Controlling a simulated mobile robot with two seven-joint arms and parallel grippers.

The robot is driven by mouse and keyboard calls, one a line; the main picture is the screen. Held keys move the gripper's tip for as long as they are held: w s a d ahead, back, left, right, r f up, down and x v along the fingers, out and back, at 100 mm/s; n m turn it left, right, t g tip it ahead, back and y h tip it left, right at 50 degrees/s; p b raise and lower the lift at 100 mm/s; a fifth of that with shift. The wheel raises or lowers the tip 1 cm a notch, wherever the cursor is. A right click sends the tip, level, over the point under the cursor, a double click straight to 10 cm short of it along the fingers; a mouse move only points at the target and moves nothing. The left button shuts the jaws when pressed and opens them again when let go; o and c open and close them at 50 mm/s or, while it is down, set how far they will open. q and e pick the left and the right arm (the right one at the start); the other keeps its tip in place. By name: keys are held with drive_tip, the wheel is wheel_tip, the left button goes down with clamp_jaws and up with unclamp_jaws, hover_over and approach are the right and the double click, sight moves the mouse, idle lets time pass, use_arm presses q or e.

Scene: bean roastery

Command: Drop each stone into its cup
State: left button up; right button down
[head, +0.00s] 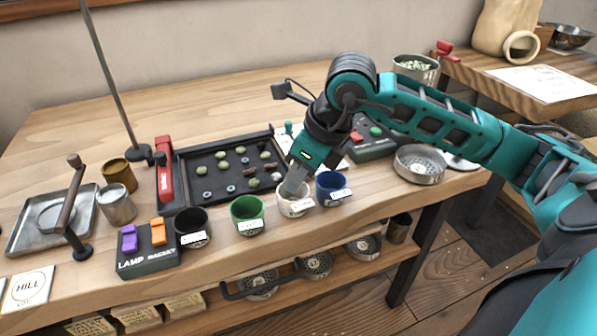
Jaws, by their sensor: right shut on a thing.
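The dark tray (222,142) on the bench holds several green beans, brown pieces and small grey ring-like or round pieces; which are stones is hard to tell at this size. Four labelled cups stand in a row in front of it: black (191,222), green (247,211), white (296,208) and blue (332,187). My right gripper (291,190) points down at the mouth of the white cup, its fingertips at or just inside the rim. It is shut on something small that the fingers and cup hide. The cups' insides are mostly hidden. My left gripper is out of view.
Left of the cups are a lamp-button box (147,250), a red tool (164,182), metal cups (117,204) and a hand press (70,210). A perforated metal bowl (420,163) stands to the right. The bench's front edge is close to the cups.

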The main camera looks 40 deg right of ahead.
drive_tip(key=c, duration=0.9)
unclamp_jaws()
drive_tip(key=shift+c, duration=0.2)
drive_tip(key=shift+r, duration=0.1)
drive_tip(key=p+v, duration=0.2)
drive_tip(key=v, duration=1)
drive_tip(key=shift+r+p, duration=0.35)
drive_tip(key=shift+s+d, duration=0.1)
drive_tip(key=shift+s, duration=0.05)
